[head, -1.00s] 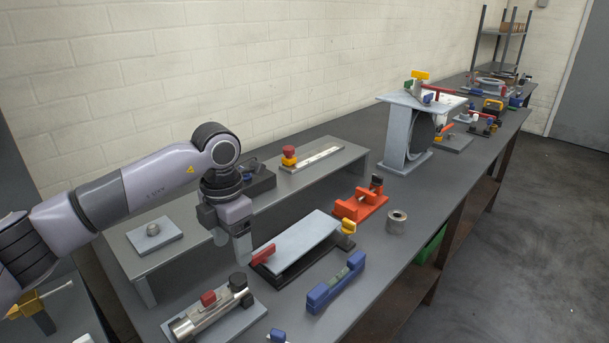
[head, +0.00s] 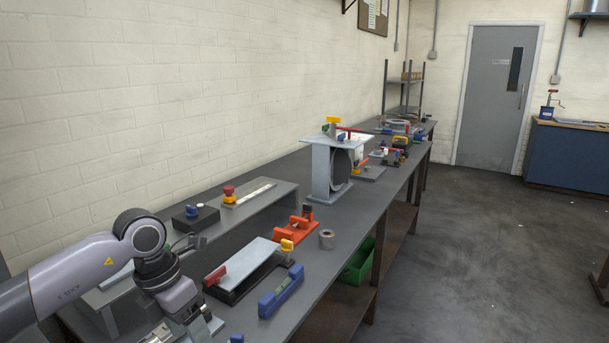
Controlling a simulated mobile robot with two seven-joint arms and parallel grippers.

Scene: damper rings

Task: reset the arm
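My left arm comes in from the lower left, bent at a grey and black joint. Its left gripper (head: 190,322) points down at the near end of the grey workbench (head: 327,262). The fingers are small, partly hidden and mixed with the fixture below, so I cannot tell whether they are open or hold anything. My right arm and gripper are not in view.
A grey stand (head: 328,168) rises farther back.

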